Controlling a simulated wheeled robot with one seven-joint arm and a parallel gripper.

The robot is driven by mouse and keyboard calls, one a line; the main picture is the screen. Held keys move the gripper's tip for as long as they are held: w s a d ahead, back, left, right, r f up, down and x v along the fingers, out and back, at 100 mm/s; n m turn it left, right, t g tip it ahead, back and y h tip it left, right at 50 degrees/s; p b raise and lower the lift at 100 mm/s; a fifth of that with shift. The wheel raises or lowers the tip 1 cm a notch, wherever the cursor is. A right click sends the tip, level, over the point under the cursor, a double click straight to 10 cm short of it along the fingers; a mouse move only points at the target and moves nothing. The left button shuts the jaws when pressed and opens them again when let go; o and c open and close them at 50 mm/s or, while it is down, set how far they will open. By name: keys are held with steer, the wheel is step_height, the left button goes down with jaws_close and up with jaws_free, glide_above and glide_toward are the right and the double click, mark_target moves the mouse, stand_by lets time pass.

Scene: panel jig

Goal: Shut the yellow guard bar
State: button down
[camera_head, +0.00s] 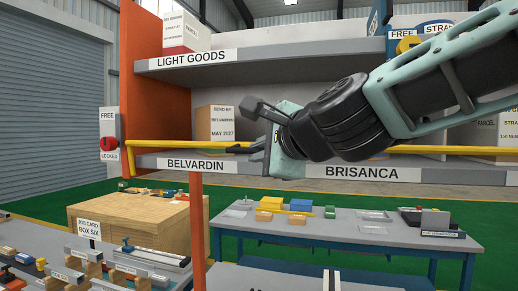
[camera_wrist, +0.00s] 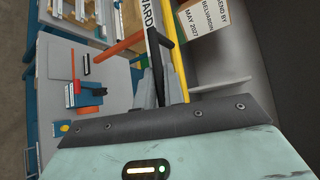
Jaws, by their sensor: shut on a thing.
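The yellow guard bar (camera_head: 180,147) runs almost level across the front of the lower shelf, just above its label edge. Its left end bends down near the orange upright. My gripper (camera_head: 236,150) comes from the right and is shut on the bar, above the right of the BELVARDIN label. In the wrist view my gripper's dark fingers (camera_wrist: 160,80) meet the yellow bar (camera_wrist: 177,55), which runs on past them. My gripper and wrist hide part of the bar in the head view. A red knob (camera_head: 108,143) sits on a grey plate marked FREE and LOCKED, left of the bar's end.
A parcel box (camera_head: 216,123) stands on the lower shelf (camera_head: 215,165) behind the bar. The LIGHT GOODS shelf (camera_head: 260,63) hangs above my gripper. An orange upright (camera_head: 142,90) stands at left.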

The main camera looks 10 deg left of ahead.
steer(key=shift+w+d+r, duration=0.1)
steer(key=shift+w+r, duration=0.3)
steer(key=shift+w, duration=0.05)
steer(key=shift+w+r+p, duration=0.1)
steer(key=shift+w+p, duration=0.05)
steer(key=shift+p, duration=0.2)
steer(key=c, duration=1.5)
jaws_free()
